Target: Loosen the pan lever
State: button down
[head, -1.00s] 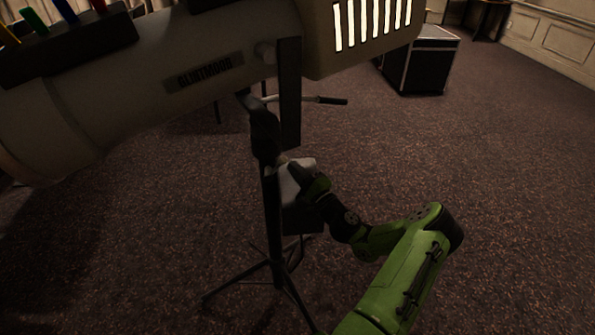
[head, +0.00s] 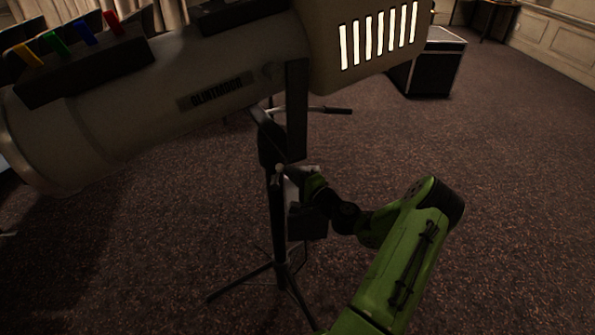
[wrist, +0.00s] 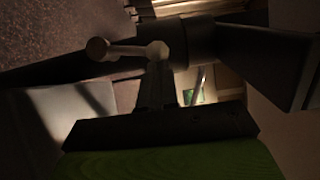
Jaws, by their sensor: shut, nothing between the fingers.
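The pan lever is a small pale bar with a round knob (wrist: 97,48) in the wrist view, sticking out left from a dark collar on the lamp stand. In the head view it shows small and dim (head: 279,174) on the stand, below the lamp's yoke. My gripper (head: 295,171) is shut and empty at the right side of the stand, close to the lever. In the wrist view its closed fingers (wrist: 158,72) point at the lever's collar end; I cannot tell whether they touch it.
A large pale spotlight (head: 140,110) sits over the dark stand (head: 277,225), whose legs spread below. A bar with a dark handle (head: 338,111) sticks out right of the yoke. A dark box (head: 307,224) hangs on the stand. A black case (head: 430,70) stands behind; carpet is open at right.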

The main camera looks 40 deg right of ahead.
jog(key=shift+w+a+r+n+g+p, duration=0.25)
jog(key=shift+w+a+n+g+p, duration=0.1)
jog(key=shift+a+n+g, duration=0.15)
jog(key=shift+w+a+r+n+g+p, duration=0.25)
jog(key=shift+n+g+p, duration=0.15)
jog(key=shift+n, duration=0.2)
